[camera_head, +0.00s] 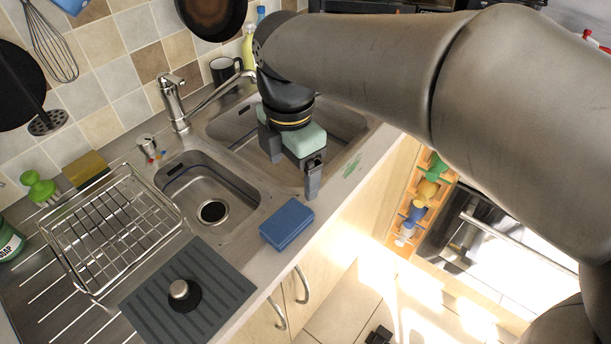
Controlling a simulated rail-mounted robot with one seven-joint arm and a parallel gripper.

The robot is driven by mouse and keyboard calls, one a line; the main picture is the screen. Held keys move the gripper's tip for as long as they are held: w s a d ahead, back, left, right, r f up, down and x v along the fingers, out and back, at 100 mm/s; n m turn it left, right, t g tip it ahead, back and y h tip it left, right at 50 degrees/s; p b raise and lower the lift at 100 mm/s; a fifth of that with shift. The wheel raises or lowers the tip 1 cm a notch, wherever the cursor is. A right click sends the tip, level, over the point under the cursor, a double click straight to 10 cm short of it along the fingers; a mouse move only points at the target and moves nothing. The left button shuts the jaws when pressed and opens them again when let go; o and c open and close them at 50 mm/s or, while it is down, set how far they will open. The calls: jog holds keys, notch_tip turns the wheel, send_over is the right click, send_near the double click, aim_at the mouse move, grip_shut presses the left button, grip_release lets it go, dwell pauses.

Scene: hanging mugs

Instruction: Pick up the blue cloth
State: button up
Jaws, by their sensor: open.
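The blue cloth (287,224) is a folded, thick rectangle. It lies flat on the counter's front edge, just right of the small sink basin. My gripper (295,189) hangs over the large sink basin, above and slightly right of the cloth in the picture. Its two fingers are apart. A pale green block-like shape (304,139) shows at the gripper, between the finger bases. I cannot tell whether it is part of the gripper. No contact between my gripper and the blue cloth shows.
A wire dish rack (112,228) stands left of the small sink (208,190). A grey mat (225,278) with a black, metal-knobbed stopper (183,294) lies at the front left. The faucet (172,100) rises behind the sinks. A dark mug (222,70) stands at the back.

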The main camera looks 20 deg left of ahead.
jog(key=s+a+n, duration=0.1)
jog(key=a+n, duration=0.1)
jog(key=p, duration=0.1)
send_over(280, 224)
jog(key=f, duration=1.1)
jog(key=shift+w+f, duration=0.15)
jog(key=shift+w, duration=0.05)
jog(key=shift+s+f+p, duration=0.15)
jog(key=shift+f+p, duration=0.4)
jog(key=shift+f, duration=2.1)
jog(key=c, duration=1.1)
